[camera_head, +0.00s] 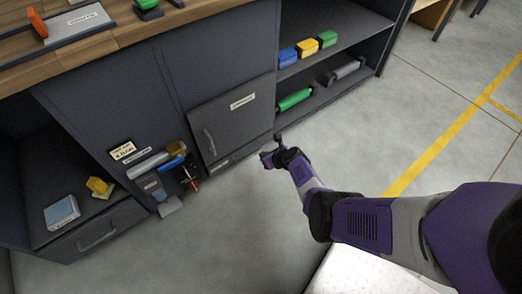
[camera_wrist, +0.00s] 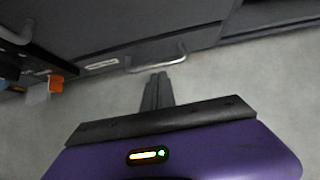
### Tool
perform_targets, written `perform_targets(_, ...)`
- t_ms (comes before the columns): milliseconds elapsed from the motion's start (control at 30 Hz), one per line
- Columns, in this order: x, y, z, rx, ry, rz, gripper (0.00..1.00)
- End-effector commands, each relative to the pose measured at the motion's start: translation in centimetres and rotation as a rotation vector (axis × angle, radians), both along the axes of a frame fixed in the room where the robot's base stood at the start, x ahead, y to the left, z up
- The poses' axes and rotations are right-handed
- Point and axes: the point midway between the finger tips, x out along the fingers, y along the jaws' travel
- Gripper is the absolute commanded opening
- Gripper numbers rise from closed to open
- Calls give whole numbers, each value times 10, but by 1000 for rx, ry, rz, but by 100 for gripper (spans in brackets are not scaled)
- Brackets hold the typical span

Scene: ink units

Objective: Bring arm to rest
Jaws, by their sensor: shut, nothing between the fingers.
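My gripper (camera_head: 279,141) is at the end of my purple and grey arm, over the floor in front of the dark workbench cabinet. In the wrist view its fingers (camera_wrist: 157,88) are together and hold nothing. The fingertips show just below a metal handle (camera_wrist: 158,58) in that view; whether they touch it I cannot tell. In the head view the arm reaches in from the lower right, bent, with the gripper near the lower right corner of the closed cabinet door (camera_head: 232,115).
The cabinet's open shelves (camera_head: 335,75) hold blue, yellow and green blocks and rollers. A lower-left drawer (camera_head: 95,235) is shut, with a grey-blue box (camera_head: 62,212) above it. A wall holder (camera_head: 160,185) carries tools. Grey floor (camera_head: 440,120) is clear to the right.

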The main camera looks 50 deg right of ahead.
Motion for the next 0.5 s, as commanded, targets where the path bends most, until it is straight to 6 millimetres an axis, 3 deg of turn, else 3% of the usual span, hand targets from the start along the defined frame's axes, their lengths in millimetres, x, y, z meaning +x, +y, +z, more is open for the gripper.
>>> perform_targets(500, -8, 2, 7, -10, 3, 11, 0)
